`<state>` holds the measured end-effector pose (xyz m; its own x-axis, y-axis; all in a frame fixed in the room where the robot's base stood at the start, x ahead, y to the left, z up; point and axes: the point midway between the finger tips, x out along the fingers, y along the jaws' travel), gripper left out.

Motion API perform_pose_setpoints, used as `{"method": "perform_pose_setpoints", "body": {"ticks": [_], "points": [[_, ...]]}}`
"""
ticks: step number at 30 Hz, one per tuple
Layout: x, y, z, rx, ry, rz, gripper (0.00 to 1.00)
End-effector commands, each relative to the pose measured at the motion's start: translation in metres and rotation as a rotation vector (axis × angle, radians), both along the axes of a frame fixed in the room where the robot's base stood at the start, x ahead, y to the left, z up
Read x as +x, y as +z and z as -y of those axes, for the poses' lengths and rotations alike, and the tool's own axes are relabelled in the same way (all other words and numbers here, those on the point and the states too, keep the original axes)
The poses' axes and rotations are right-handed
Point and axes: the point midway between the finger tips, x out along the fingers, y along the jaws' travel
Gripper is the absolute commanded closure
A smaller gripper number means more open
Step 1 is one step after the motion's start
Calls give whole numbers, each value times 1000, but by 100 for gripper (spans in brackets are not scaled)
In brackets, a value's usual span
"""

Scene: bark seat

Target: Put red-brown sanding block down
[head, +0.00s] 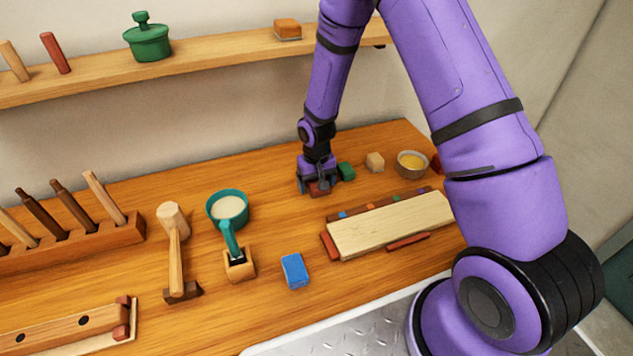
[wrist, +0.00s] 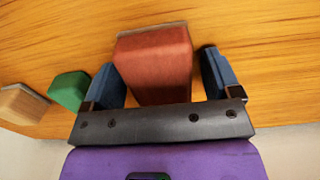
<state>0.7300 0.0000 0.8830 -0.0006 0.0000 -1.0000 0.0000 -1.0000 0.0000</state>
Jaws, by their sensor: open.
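The red-brown sanding block (wrist: 155,65) lies between the two fingers of my gripper (wrist: 168,78) in the wrist view, with a thin grey layer along its far edge. The fingers are apart, with a visible gap on the right side and a narrower one on the left. In the head view the block (head: 319,188) is partly hidden under my gripper (head: 318,184), low at the wooden bench top. It appears to rest on the bench.
A green block (head: 346,171) stands close to the right of my gripper, then a tan block (head: 375,162) and a bowl (head: 411,164). A pale board (head: 390,225) lies in front and a blue block (head: 295,271) nearer. Bench left of my gripper is clear.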

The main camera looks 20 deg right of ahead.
Motion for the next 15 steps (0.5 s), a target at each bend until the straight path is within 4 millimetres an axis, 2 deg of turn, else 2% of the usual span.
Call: {"method": "perform_pose_setpoints", "body": {"ticks": [5, 15], "points": [[1, 13, 0, 1, 0, 4, 17], [1, 76, 0, 0, -1, 5, 17]]}}
